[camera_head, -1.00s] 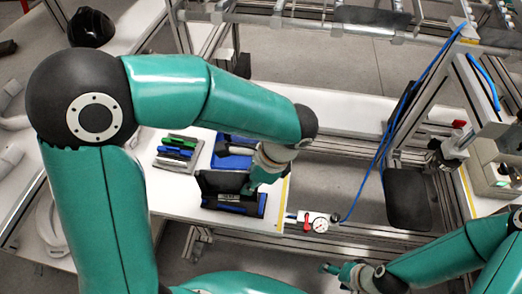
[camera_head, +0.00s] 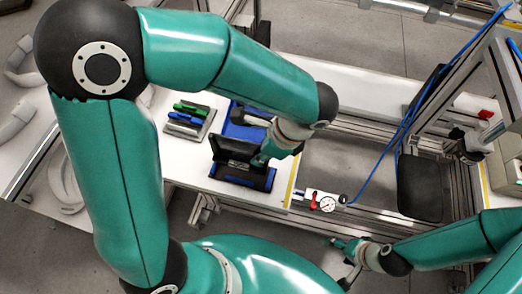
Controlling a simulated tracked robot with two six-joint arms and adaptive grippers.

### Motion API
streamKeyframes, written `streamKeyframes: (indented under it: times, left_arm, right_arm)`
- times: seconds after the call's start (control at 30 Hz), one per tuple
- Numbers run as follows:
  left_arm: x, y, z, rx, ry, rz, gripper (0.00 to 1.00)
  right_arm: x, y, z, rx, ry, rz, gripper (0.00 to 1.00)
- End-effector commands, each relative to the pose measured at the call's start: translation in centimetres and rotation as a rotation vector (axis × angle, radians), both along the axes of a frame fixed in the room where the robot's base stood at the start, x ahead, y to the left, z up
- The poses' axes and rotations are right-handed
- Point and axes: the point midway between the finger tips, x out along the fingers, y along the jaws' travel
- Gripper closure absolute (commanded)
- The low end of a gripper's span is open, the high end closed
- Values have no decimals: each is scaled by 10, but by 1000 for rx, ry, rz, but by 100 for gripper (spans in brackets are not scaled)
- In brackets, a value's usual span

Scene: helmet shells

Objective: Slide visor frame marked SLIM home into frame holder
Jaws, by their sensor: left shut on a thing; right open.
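A dark visor frame (camera_head: 230,151) stands tilted at the white bench's front edge. It is at the back edge of a black and blue holder (camera_head: 246,178). A small label shows low on it, too small to read. My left gripper (camera_head: 264,157) is shut on the frame's right end; the wrist partly covers its fingers. I cannot tell how deep the frame sits in the holder. My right gripper (camera_head: 343,247) is open and empty at the lower middle, in front of the bench and apart from it.
A grey rack (camera_head: 191,131) with green, blue and grey pieces stands left of the holder. A blue tray (camera_head: 238,130) with a dark piece lies behind it. A dial gauge (camera_head: 326,204) is at the bench's right edge. A black panel (camera_head: 420,188) and blue hose are further right.

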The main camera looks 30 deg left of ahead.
Motion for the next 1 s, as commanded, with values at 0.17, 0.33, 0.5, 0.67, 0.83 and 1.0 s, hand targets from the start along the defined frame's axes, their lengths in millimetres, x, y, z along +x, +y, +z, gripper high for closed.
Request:
streamKeyframes:
  times: [0.17,0.33,0.5,0.67,0.83,1.0]
  left_arm:
    - [0,0,-21,0,0,1,100]
    - [0,0,-35,0,0,1,100]
    - [0,0,-43,0,1,1,100]
    - [0,0,-44,0,1,1,100]
    - [0,0,-44,0,1,1,100]
    - [0,0,-44,0,1,1,100]
  right_arm:
    - [0,0,-17,0,0,0,26]
    - [0,0,-29,0,0,0,26]
    - [0,0,-35,0,0,0,26]
    - [0,0,-35,0,0,0,26]
    - [0,0,-35,0,0,0,26]
    - [0,0,-35,0,0,0,26]
